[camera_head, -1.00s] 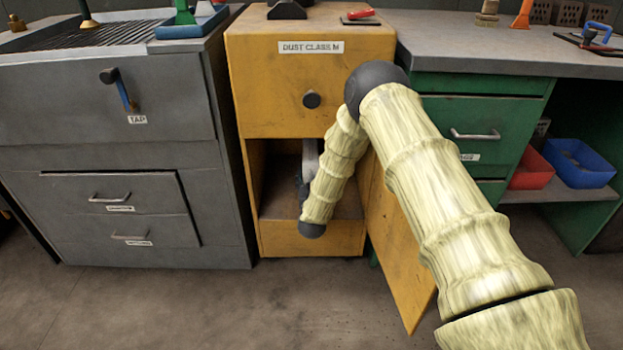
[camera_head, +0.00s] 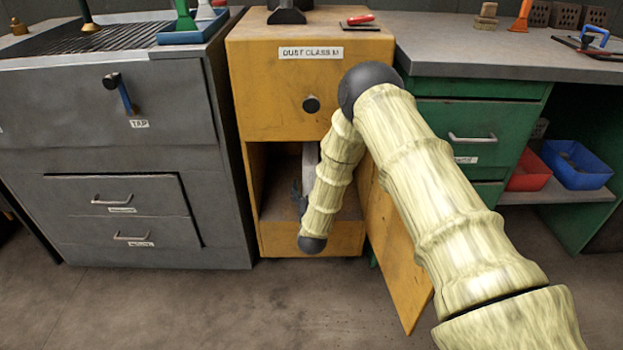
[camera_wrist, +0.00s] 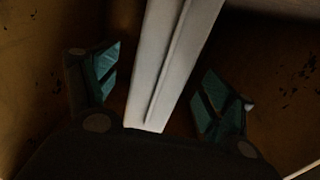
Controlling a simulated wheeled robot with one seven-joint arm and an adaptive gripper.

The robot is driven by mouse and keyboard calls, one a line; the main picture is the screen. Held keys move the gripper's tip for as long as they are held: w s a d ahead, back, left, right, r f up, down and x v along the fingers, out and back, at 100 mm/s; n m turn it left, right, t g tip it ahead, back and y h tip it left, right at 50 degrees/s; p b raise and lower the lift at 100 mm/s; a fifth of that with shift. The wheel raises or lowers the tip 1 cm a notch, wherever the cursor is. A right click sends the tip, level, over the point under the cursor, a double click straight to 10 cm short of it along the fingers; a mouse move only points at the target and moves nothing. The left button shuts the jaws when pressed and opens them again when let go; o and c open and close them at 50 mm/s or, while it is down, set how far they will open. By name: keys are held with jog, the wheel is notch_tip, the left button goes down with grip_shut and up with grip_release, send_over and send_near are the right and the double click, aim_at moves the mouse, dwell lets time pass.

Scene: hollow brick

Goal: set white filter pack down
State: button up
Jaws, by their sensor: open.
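The white filter pack (camera_wrist: 172,65) shows in the wrist view as a long pale block with a lengthwise ridge, running from the top edge down between my fingers. My gripper (camera_wrist: 158,90) is open around it, with a dark gap between each finger pad and the pack. In the head view my gripper (camera_head: 299,198) is inside the open lower bay of the yellow cabinet (camera_head: 280,100). A pale strip of the pack (camera_head: 310,158) shows above it, and my arm hides the rest.
The cabinet's yellow door (camera_head: 398,250) hangs open to the right, close to my arm. Grey drawers (camera_head: 125,205) stand to the left and a green bench (camera_head: 480,105) to the right. The bay walls lie near the fingers. The floor in front is clear.

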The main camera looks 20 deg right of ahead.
jog(key=s+a+f+n+g+y+p, duration=0.15)
jog(key=s+f+g, duration=0.25)
jog(key=s+f, duration=0.7)
jog(key=s+a+f+n+g+y, duration=0.1)
jog(key=s+a+f+g+y, duration=0.2)
jog(key=s, duration=1.5)
jog(key=s+d+f+g, duration=0.1)
jog(key=s+g, duration=0.9)
jog(key=s, duration=1.9)
jog(key=shift+d+f+y, duration=0.35)
jog(key=shift+d+f, duration=0.05)
jog(key=shift+d, duration=0.1)
jog(key=shift+c, duration=0.4)
